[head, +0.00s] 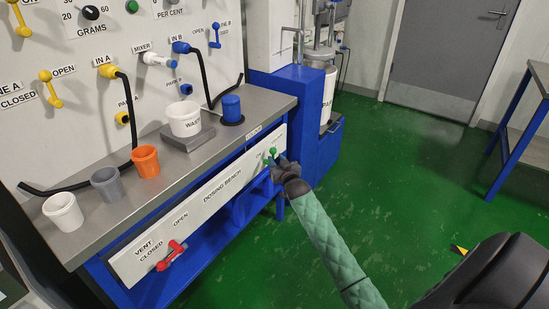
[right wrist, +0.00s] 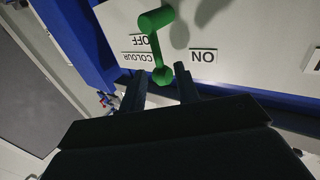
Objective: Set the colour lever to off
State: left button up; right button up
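The colour lever (head: 273,152) is green and sits at the far right end of the dosing bench's white front panel. In the right wrist view the lever (right wrist: 156,45) has a thick hub at the top and a ball knob at the bottom. Its arm lies close beside the OFF label (right wrist: 139,41), with the ON label (right wrist: 203,56) farther right. My right gripper (right wrist: 161,80) is at the lever, its two fingers apart on either side of the knob, with gaps showing. In the head view the right gripper (head: 277,165) partly hides the lever. My left gripper is out of view.
A red vent lever (head: 171,256) is at the panel's near end. A blue cabinet (head: 305,125) stands beyond the panel. The green floor at right is open.

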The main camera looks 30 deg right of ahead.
jog(key=shift+w+d, duration=0.15)
jog(key=shift+w, duration=0.55)
jog(key=shift+w+d, duration=0.1)
jog(key=shift+w, duration=0.55)
grip_shut()
